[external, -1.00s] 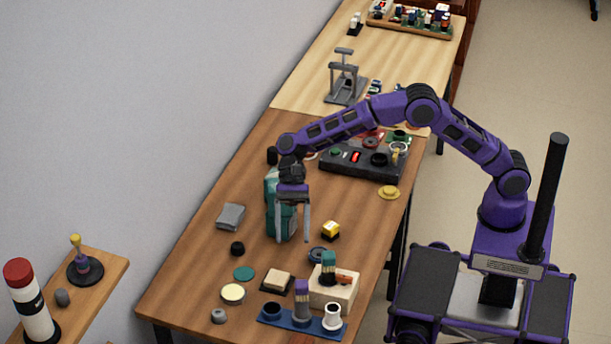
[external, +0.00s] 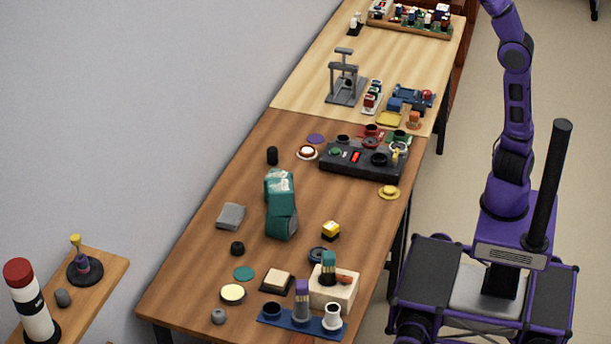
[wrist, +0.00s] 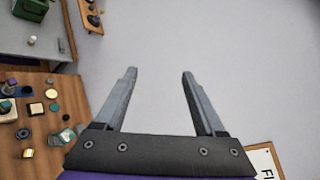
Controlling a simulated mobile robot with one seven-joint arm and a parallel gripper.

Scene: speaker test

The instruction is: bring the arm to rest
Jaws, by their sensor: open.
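My purple arm (external: 517,110) stands raised above its base at the right in the external view, clear of the tables. Its upper end runs out of the top of that view, so the gripper is hidden there. In the wrist view my gripper (wrist: 160,78) is open, with its two grey fingers apart and nothing between them. The pale wall or floor fills the space beyond the fingers.
The brown table (external: 190,270) holds a teal object (external: 281,205), a dark test box (external: 362,160) and several small parts. A light wood table (external: 300,85) adjoins it behind. A side shelf (external: 100,275) carries a red-topped striped post (external: 30,300). The air around my arm looks free.

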